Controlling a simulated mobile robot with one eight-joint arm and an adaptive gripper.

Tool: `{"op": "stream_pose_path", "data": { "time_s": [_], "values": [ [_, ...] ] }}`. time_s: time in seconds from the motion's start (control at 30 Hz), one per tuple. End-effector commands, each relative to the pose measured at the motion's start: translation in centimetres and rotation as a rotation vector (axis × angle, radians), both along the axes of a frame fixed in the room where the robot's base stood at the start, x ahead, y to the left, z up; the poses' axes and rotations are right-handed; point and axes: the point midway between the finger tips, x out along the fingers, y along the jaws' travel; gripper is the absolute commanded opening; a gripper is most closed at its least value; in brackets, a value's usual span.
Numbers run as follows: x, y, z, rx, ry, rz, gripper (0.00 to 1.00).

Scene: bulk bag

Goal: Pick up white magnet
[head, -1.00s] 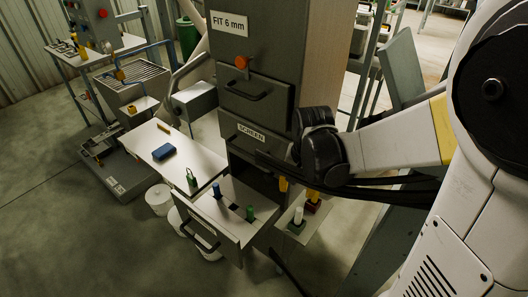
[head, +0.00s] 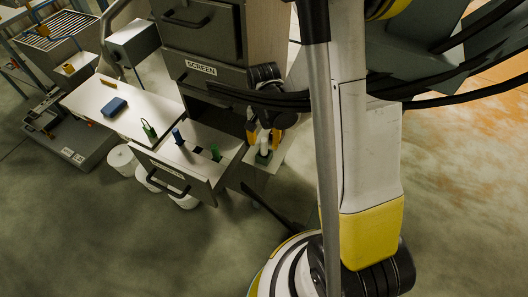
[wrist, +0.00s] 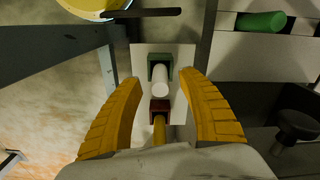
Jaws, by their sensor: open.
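The white magnet (wrist: 160,83) is a white cylinder in a green base (wrist: 159,60) on a small pale shelf. It also shows in the head view (head: 265,146), beside the open drawer. My gripper (wrist: 162,79) is open, with one yellow finger on each side of the white magnet and gaps left between. In the head view my gripper (head: 264,136) points down over the shelf, just above or around the magnet's top; the exact height is unclear. A yellow piece with a red base (wrist: 159,106) stands close to the white magnet, partly hidden by my gripper.
A table (head: 105,97) with a blue block (head: 115,105) stands further left. White buckets (head: 122,160) stand on the floor.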

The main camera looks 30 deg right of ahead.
Motion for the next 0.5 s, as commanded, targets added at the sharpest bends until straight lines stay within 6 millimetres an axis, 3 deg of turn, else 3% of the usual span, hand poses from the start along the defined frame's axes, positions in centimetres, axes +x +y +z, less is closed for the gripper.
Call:
{"op": "stream_pose_path", "data": {
  "time_s": [0.03, 0.2, 0.43, 0.5],
  "values": [
    [0.1, -0.1, -1.3, 0.000, 0.000, 0.000, 0.47],
    [0.1, -0.1, -3.7, 0.000, 0.000, 0.000, 0.47],
    [0.0, -0.1, -3.6, 0.000, 0.000, 0.000, 0.47],
    [0.1, -0.1, -3.6, 0.000, 0.000, 0.000, 0.28]
  ]
}}
